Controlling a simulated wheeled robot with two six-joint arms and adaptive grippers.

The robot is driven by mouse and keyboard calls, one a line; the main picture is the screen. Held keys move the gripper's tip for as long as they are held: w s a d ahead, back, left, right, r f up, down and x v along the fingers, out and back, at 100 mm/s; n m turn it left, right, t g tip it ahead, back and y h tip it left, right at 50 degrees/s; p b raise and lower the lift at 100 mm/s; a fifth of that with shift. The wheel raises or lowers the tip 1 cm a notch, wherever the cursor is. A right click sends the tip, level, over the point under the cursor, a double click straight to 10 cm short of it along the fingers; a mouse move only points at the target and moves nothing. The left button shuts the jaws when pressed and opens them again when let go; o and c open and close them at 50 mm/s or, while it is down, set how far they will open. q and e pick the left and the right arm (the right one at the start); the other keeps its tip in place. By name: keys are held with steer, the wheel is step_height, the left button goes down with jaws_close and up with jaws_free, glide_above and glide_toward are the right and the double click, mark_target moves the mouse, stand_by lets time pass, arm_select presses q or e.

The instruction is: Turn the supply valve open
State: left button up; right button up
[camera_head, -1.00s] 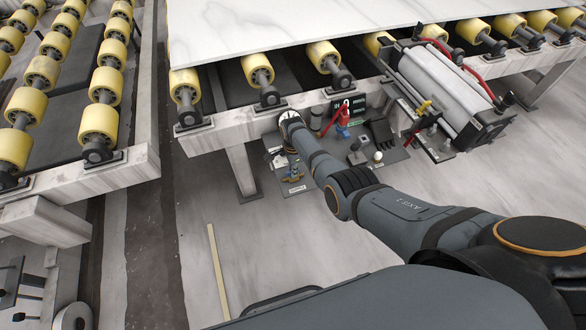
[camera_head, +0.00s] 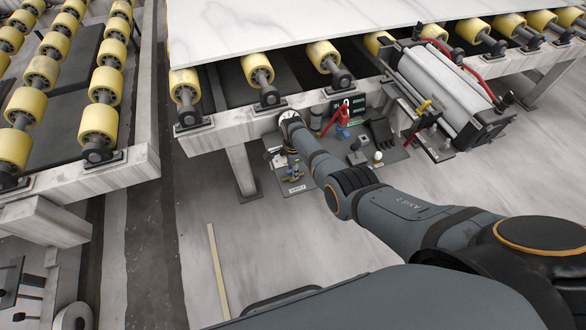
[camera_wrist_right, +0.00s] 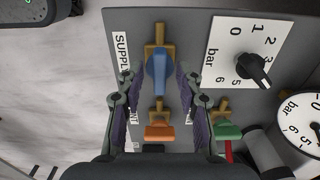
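The supply valve (camera_wrist_right: 157,74) has a blue lever on a brass body, beside a label reading "SUPPL", partly cut off, in the right wrist view. The lever lies in line with the brass pipe. My right gripper (camera_wrist_right: 154,88) is open, with one dark finger pad on each side of the lever and gaps showing between. My left gripper is out of view.
Close to the fingers are an orange lever (camera_wrist_right: 159,132) and a green lever (camera_wrist_right: 227,131), both crosswise. A black knob (camera_wrist_right: 253,69) on a white scale and a round gauge (camera_wrist_right: 301,121) stand to the right. The roller frame (camera_head: 230,133) runs above the panel.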

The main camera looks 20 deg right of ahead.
steer(key=shift+r, duration=0.1)
step_height(320, 180, up, 12)
stand_by(0.5)
